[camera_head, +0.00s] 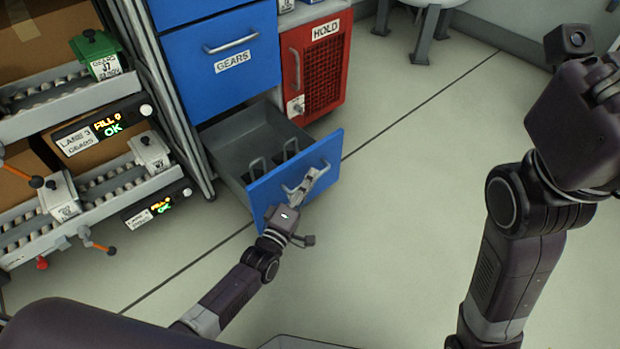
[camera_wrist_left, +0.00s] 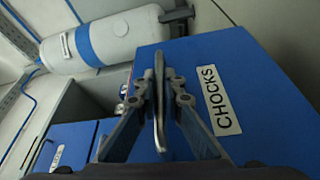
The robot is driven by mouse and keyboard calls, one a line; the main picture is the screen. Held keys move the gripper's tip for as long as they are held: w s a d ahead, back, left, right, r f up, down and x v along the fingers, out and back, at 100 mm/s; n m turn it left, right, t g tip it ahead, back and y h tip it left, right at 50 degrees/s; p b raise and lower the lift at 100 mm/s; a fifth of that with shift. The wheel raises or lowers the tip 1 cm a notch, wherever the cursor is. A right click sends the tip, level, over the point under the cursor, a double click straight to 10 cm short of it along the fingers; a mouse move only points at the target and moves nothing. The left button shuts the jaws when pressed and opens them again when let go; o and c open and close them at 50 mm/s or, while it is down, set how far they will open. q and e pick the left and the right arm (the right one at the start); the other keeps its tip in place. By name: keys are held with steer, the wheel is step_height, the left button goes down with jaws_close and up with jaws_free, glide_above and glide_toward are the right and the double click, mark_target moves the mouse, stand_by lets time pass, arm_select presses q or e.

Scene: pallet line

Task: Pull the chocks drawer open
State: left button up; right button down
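The chocks drawer (camera_head: 265,192) is a blue-fronted drawer with a grey inside, low in the blue cabinet. It stands pulled out, and dark grey loop-shaped items (camera_head: 258,166) show inside it. In the left wrist view its blue front (camera_wrist_left: 235,70) carries a CHOCKS label (camera_wrist_left: 220,100). My left gripper (camera_head: 308,186) is at the drawer's front, its fingers closed around the metal handle (camera_wrist_left: 159,95). My right gripper (camera_head: 606,92) is high at the right edge, away from the drawer and partly cut off; its fingers are unclear.
The closed GEARS drawer (camera_head: 225,55) is above. A red HOLD cabinet (camera_head: 322,75) stands right of the blue cabinet, behind the open drawer. Roller lanes (camera_head: 90,190) with clamps are at the left. The floor (camera_head: 400,200) in front and to the right is clear.

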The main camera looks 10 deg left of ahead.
arm_select(q)
steer(key=o, duration=0.4)
steer(key=v, duration=0.7)
steer(key=shift+s+a+f, duration=0.1)
steer(key=shift+s, duration=0.2)
